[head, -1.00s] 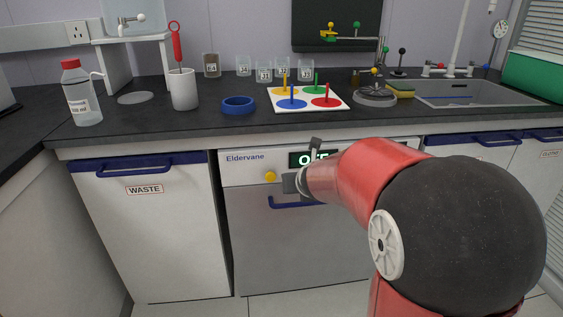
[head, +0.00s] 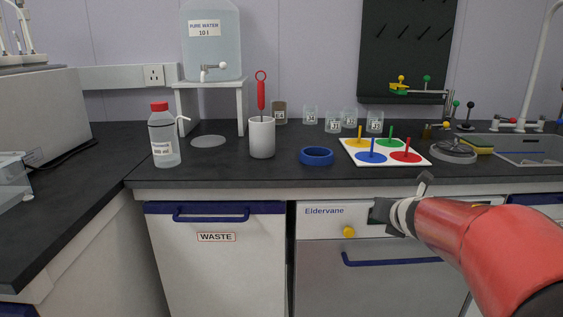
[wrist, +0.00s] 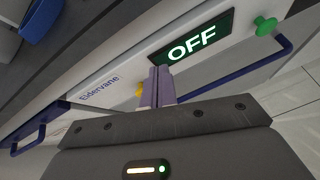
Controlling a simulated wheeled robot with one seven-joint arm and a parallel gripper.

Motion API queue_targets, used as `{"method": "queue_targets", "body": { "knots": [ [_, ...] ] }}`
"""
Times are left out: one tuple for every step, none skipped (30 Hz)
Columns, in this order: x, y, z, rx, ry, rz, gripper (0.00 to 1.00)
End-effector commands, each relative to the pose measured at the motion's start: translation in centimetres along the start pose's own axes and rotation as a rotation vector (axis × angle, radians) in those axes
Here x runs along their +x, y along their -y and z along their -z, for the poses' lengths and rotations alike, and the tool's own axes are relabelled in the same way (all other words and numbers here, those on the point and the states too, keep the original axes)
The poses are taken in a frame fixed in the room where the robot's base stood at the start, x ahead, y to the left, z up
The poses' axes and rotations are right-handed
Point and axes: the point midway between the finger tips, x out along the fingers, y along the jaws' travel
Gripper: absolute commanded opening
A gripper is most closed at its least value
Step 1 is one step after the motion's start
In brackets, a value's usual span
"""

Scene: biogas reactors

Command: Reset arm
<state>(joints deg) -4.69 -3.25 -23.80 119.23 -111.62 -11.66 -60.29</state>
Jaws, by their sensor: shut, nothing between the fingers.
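My gripper (head: 378,213) is at the end of my red arm, in the lower right of the head view. It is in front of the Eldervane appliance (head: 322,225), below the counter's front edge, and covers most of its display. In the wrist view, the two pale fingers of my gripper (wrist: 159,84) are together with nothing between them. They point toward the appliance front (wrist: 120,75), near its OFF display (wrist: 192,47) and a yellow knob (wrist: 139,91). I cannot tell exactly how far the fingertips are from the panel.
The counter edge (head: 230,184) runs above my gripper. On top stand a red-capped bottle (head: 163,137), a white cup (head: 262,140) with a red-handled tool, a blue ring (head: 317,156) and a white board (head: 413,160) with coloured pegs. A WASTE cabinet (head: 215,265) is at left.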

Motion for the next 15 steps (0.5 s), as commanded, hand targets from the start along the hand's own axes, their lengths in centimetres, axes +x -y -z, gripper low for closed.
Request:
{"method": "queue_targets", "body": {
  "knots": [
    [-1.4, -0.2, -0.8, 0.147, 0.054, 0.011, 0.0],
    [-2.3, -0.2, -1.2, 0.253, 0.087, 0.021, 0.0],
    [-3.5, 0.0, -1.6, 0.407, 0.128, 0.036, 0.0],
    [-4.4, 0.1, -1.7, 0.525, 0.155, 0.048, 0.0],
    [-5.3, 0.4, -1.6, 0.643, 0.179, 0.062, 0.0],
    [-6.6, 0.7, -1.3, 0.799, 0.205, 0.08, 0.0],
    [-7.5, 0.9, -0.9, 0.917, 0.221, 0.094, 0.0],
    [-8.4, 1.1, -0.3, 1.031, 0.233, 0.11, 0.0],
    [-9.6, 1.3, 0.6, 1.184, 0.245, 0.132, 0.0],
    [-10.4, 1.5, 1.5, 1.299, 0.25, 0.153, 0.0],
    [-11.3, 1.5, 2.4, 1.409, 0.252, 0.174, 0.0],
    [-12.4, 1.5, 3.9, 1.558, 0.251, 0.207, 0.0],
    [-13.2, 1.4, 5.2, 1.667, 0.245, 0.234, 0.0],
    [-14.1, 1.3, 6.5, 1.774, 0.238, 0.264, 0.0],
    [-15.2, 1.0, 8.4, 1.912, 0.223, 0.309, 0.0]
  ]
}}
